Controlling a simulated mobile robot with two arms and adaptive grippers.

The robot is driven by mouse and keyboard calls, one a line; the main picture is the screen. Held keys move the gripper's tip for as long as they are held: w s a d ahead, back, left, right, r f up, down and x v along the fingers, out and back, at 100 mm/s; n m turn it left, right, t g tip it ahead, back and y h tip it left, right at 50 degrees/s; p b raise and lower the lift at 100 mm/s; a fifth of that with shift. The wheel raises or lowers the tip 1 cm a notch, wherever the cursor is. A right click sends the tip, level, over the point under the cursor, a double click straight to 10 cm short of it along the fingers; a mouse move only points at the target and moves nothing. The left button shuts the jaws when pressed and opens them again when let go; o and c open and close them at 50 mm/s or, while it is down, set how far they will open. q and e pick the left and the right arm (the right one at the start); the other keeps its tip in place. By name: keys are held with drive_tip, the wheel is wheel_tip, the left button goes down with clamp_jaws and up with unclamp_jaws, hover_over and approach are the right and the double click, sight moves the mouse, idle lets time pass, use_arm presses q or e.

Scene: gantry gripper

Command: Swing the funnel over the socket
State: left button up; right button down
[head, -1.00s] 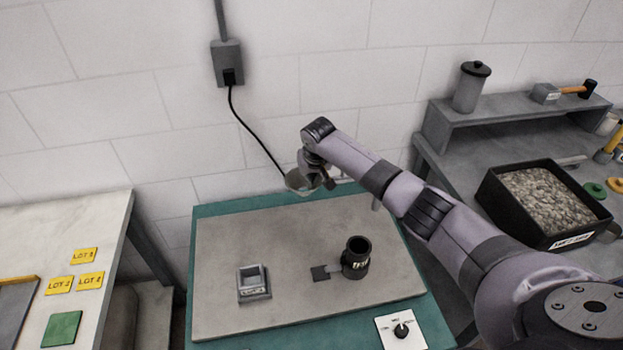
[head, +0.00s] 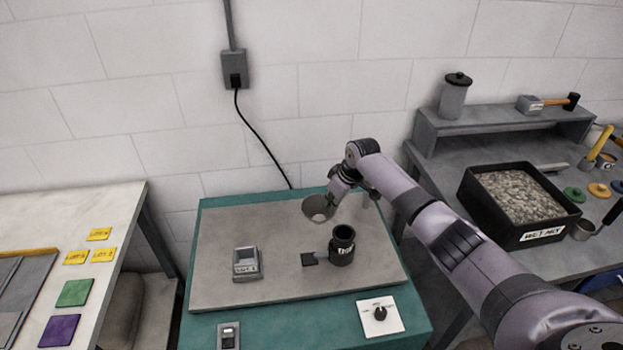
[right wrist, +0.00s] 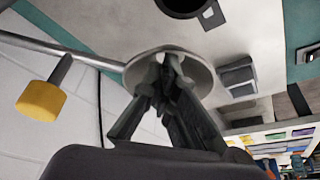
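The pale grey funnel (head: 318,208) hangs over the back part of the grey mat, behind and left of a black round open-topped cup (head: 342,247) that looks like the socket. In the right wrist view the funnel (right wrist: 203,75) is on a metal rod (right wrist: 90,56), and the cup's dark mouth (right wrist: 183,4) shows at the top edge. My right gripper (right wrist: 160,75) has its fingers drawn together at the funnel's rim and appears shut on it. The finger contact is partly hidden. The funnel is apart from the cup. My left gripper is out of view.
A grey square block (head: 246,264) stands left of the cup on the mat (head: 215,235). A dial plate (head: 379,317) and a switch (head: 229,336) are at the bench front. A black gravel tray (head: 510,223) stands on the right bench. A yellow knob (right wrist: 41,100) hangs from the rod.

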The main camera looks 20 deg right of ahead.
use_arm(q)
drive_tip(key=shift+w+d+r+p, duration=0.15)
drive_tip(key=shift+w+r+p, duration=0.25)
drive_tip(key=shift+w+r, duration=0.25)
use_arm(e)
drive_tip(key=s+d+n+g+y, duration=0.1)
drive_tip(key=s+d+n, duration=0.3)
drive_tip(key=s+d, duration=0.1)
drive_tip(key=shift+s+d+f, duration=0.15)
drive_tip(key=shift+s, duration=0.55)
drive_tip(key=shift+d, duration=0.1)
